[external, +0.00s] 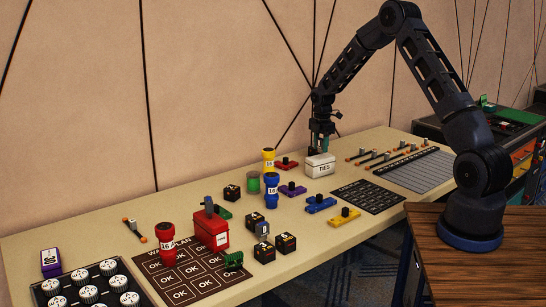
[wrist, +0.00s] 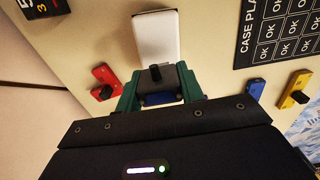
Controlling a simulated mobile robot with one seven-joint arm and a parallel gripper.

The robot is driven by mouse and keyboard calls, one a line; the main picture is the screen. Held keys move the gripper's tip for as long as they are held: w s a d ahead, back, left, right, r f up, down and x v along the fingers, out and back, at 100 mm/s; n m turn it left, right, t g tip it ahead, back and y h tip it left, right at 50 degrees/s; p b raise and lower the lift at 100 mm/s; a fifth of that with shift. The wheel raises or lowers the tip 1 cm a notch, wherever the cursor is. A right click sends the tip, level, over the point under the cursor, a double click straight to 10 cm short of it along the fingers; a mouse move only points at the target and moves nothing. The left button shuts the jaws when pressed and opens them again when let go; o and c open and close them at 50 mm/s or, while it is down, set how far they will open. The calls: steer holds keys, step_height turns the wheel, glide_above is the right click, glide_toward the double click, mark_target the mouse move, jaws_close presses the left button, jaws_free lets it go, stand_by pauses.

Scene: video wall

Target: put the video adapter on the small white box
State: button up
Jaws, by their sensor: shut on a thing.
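The small white box (external: 320,168), labelled TIES, stands upright on the bench near the wall. Its plain white top (wrist: 158,36) shows just beyond the fingers in the wrist view. My gripper (external: 320,148) is over the box in the external view, pointing down. In the wrist view, its green fingers (wrist: 158,88) are shut on a dark grey block with a black stub and a blue part, which looks like the video adapter (wrist: 172,77). Whether the adapter touches the box is hidden. It is too small to make out in the external view.
A red switch piece (external: 287,163) and a yellow torch-like cylinder (external: 268,160) stand left of the box. Blue (external: 321,204) and yellow (external: 345,216) pieces lie in front, beside a black case plan mat (external: 372,196). Orange-tipped tools lie to the right.

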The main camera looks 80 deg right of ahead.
steer(key=shift+f, duration=0.7)
steer(key=shift+f, duration=0.15)
steer(key=o, duration=0.9)
steer(key=shift+o, duration=0.2)
